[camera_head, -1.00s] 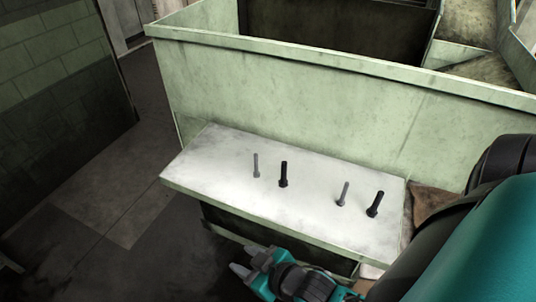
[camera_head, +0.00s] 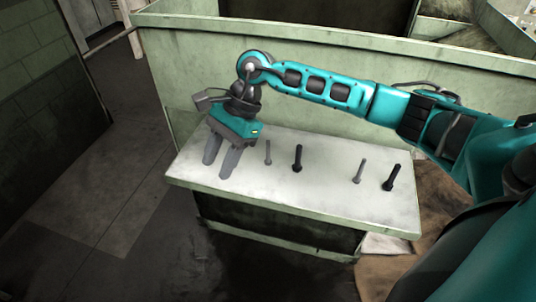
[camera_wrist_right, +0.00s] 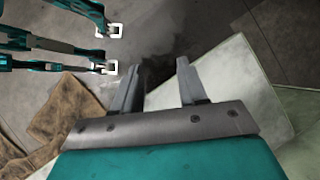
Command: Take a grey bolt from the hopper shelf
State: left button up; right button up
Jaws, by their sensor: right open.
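The hopper shelf (camera_head: 310,203) is a pale, worn ledge with a green edge on the front of the hopper. Two grey bolts stand on it: one (camera_head: 268,153) left of centre and one (camera_head: 359,171) to the right. A black bolt (camera_head: 297,158) stands just right of the first grey one, and another black bolt (camera_head: 391,178) stands near the right end. My right gripper (camera_head: 217,164) is open and empty over the shelf's left end, fingers pointing down, left of the nearer grey bolt and apart from it. The right wrist view shows its spread fingers (camera_wrist_right: 159,74) with no bolt between them.
The green hopper wall (camera_head: 300,95) rises behind the shelf, with my right arm stretched across in front of it. A brown, crumpled sheet (camera_head: 385,275) lies at the lower right. The floor (camera_head: 100,215) to the left is clear.

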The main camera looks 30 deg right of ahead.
jog(key=w+d+r+n+h, duration=0.1)
jog(key=w+d+r+h, duration=0.15)
jog(key=d, duration=0.45)
jog(key=w+d+r+n+h, duration=0.1)
jog(key=d+h, duration=0.3)
jog(key=d, duration=0.3)
send_near(268, 163)
jog(key=shift+s+d+f+t, duration=0.3)
jog(key=shift+d+f+t, duration=0.1)
jog(key=shift+d, duration=0.1)
jog(key=shift+a+f, duration=0.2)
jog(key=shift+f, duration=1.15)
jog(key=shift+a+f, duration=0.2)
jog(key=shift+f, duration=1.2)
grip_shut()
